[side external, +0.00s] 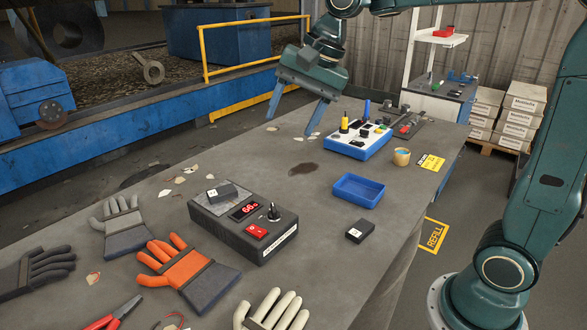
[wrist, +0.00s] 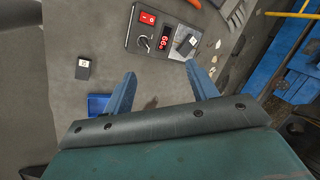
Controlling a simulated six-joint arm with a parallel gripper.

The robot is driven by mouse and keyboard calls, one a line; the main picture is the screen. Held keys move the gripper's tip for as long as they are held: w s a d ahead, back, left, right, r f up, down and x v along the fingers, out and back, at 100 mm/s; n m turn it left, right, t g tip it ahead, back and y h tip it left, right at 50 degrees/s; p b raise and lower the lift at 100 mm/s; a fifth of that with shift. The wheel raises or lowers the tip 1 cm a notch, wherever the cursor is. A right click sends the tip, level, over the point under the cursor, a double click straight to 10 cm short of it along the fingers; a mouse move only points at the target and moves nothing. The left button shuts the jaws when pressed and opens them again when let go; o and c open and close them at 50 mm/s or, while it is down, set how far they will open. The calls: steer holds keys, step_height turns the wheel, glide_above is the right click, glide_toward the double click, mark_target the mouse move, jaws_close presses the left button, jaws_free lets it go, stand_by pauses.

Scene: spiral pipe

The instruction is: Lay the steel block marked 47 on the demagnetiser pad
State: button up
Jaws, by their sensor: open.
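The demagnetiser is a dark grey box (side external: 243,220) with a red display, a knob, a red switch and a pale pad (side external: 209,200) on top. One dark block (side external: 223,191) with a white mark sits on that pad; it also shows in the wrist view (wrist: 186,46). A second dark block (side external: 360,231) lies on the table to the right of the box, and in the wrist view (wrist: 83,68) it has a white label. I cannot read either number surely. My gripper (side external: 290,128) is open and empty, above the table's far part; its fingers show in the wrist view (wrist: 161,71).
A blue tray (side external: 359,191) stands beyond the loose block. Several gloves, including an orange one (side external: 186,271), and red-handled pliers (side external: 115,314) lie in front.

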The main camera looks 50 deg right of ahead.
steer(key=s+d+f+n+h, duration=0.1)
steer(key=s+n, duration=0.4)
steer(key=s, duration=0.5)
steer(key=s+d+f+n+t+h, duration=0.1)
steer(key=s+f+n, duration=0.3)
steer(key=s, duration=0.6)
steer(key=shift+s+d+f+n+t, duration=0.2)
steer(key=shift+s+d+n+t, duration=0.15)
steer(key=shift+d+n, duration=0.65)
